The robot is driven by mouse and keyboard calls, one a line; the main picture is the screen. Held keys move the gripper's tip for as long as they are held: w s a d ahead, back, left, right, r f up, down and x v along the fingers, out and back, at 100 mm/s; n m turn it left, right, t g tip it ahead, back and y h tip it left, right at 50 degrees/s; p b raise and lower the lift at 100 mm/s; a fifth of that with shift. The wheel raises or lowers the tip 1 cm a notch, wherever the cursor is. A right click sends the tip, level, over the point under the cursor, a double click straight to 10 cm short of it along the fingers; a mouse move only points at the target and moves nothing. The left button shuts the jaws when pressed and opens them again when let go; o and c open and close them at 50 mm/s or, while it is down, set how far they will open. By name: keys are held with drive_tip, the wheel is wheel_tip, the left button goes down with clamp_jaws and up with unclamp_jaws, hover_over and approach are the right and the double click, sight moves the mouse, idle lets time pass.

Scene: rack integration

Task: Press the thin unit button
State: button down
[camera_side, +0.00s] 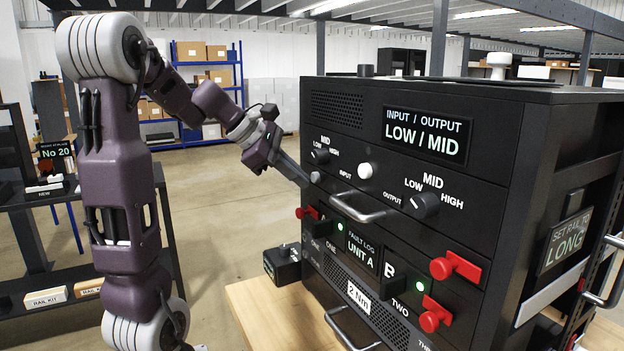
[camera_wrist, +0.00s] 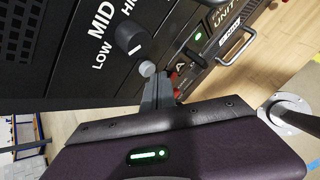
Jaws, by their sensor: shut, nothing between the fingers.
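The black rack (camera_side: 470,95) stands at the right of the side view. Its upper panel carries a small grey round button (camera_side: 316,177) below the left MID dial (camera_side: 319,157), and a white round button (camera_side: 365,170) farther right. The grey button also shows in the wrist view (camera_wrist: 147,69). My gripper (camera_side: 304,183) is shut and empty, its fingertips right by the grey button. In the wrist view the fingers (camera_wrist: 158,88) point at the panel just below it; I cannot tell whether they touch. No label reads "thin unit".
A bar handle (camera_side: 365,212) sticks out below the upper panel. Red knobs (camera_side: 440,268), a second dial (camera_side: 425,204) and a UNIT A display (camera_side: 361,245) are on the front. A small black box (camera_side: 282,264) stands on the wooden table (camera_side: 255,310).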

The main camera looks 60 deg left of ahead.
idle(0.5)
drive_tip(key=shift+w, duration=0.45)
drive_tip(key=shift+s, duration=0.45)
drive_tip(key=s, duration=0.6)
idle(0.3)
